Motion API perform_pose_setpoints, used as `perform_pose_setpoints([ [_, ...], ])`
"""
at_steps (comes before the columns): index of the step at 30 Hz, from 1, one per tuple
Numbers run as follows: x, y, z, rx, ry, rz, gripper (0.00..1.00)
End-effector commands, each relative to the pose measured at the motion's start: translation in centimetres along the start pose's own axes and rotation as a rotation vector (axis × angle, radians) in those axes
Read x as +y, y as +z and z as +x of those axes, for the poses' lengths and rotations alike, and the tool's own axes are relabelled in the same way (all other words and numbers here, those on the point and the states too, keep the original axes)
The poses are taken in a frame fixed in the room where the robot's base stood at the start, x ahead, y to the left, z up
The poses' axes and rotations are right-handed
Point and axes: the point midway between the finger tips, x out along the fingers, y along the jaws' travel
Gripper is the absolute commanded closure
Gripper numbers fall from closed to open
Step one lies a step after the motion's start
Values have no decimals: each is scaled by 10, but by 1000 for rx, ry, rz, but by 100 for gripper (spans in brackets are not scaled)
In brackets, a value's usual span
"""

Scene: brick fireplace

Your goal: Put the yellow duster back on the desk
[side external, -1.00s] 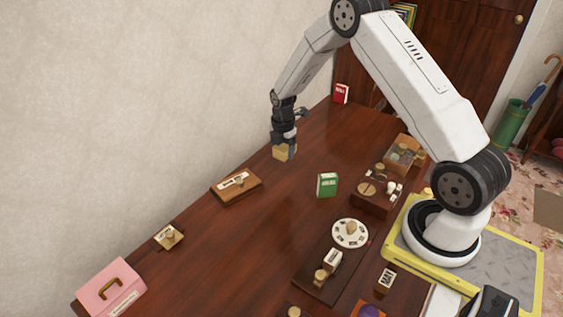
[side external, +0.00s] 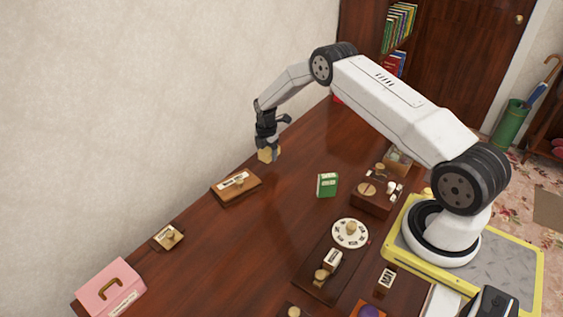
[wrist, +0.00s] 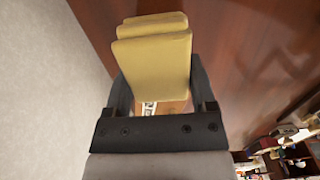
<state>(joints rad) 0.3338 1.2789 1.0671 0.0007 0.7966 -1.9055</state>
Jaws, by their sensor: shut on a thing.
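The yellow duster (side external: 267,155) is a small yellow block-like piece. My gripper (side external: 268,146) is shut on it near the back edge of the desk, by the wall. In the wrist view the duster (wrist: 152,62) fills the space between the two dark fingers and looks layered. The dark brown wooden desk (side external: 240,245) lies below. I cannot tell from these views whether the duster touches the desk or hangs just above it.
A wooden block with a white label (side external: 236,185) lies just in front of the duster. A green box (side external: 327,185) stands to the right. A stamp on a small base (side external: 168,236) and a pink case (side external: 112,288) are nearer left. Bare desk lies between.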

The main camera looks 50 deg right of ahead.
Motion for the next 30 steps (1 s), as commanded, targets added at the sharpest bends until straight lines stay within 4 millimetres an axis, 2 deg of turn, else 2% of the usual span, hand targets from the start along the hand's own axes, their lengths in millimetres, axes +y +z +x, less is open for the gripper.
perform_pose_setpoints([
  [17,9,3,11,0,1,0,83],
  [21,14,4,17,0,1,0,83],
  [30,13,4,45,0,0,0,83],
])
